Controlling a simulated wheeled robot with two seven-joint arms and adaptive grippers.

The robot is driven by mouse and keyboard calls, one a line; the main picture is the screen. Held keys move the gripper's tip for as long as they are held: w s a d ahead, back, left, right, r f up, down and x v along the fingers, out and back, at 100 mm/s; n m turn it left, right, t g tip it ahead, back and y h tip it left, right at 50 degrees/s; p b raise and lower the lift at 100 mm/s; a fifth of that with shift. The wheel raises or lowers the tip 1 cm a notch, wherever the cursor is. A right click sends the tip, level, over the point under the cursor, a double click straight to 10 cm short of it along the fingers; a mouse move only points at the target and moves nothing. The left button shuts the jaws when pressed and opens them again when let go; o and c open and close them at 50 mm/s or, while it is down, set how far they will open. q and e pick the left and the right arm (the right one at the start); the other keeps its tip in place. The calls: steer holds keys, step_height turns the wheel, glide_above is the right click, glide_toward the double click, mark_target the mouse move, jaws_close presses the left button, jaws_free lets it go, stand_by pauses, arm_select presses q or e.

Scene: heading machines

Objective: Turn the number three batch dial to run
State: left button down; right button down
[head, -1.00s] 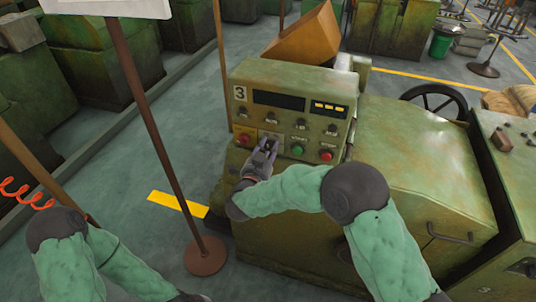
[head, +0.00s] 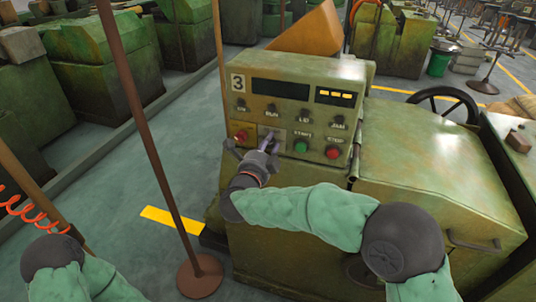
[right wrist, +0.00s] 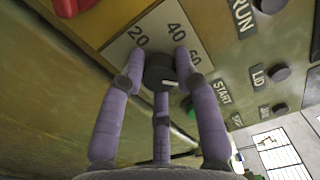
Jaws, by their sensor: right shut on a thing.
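The number three machine's control panel (head: 290,105) faces me in the head view, with a "3" plate at its upper left. In the right wrist view the black batch dial (right wrist: 160,70) sits on a pale plate (right wrist: 130,42) marked 20, 40 and 60. A small white mark shows on the dial's lower right; I cannot tell which number it indicates. My right gripper (head: 268,143) is at the dial, and its purple fingers (right wrist: 163,85) are closed around it in the wrist view. They hide the dial in the head view. My left gripper is out of view.
A red knob (head: 241,136) sits left of the dial. Green start (head: 301,146) and red stop (head: 333,152) buttons sit to its right. Small black knobs line the row above, including one marked RUN (right wrist: 243,15). A brown post (head: 143,140) stands left of the machine.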

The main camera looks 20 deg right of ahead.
steer(key=m+b, duration=0.1)
steer(key=m, duration=0.2)
steer(key=shift+d, duration=0.15)
steer(key=m, duration=0.2)
steer(key=shift+m, duration=0.3)
steer(key=shift+f+m, duration=0.1)
steer(key=shift+m, duration=1.3)
steer(key=shift+f, duration=0.1)
steer(key=c, duration=0.9)
jaws_free()
steer(key=shift+s, duration=0.1)
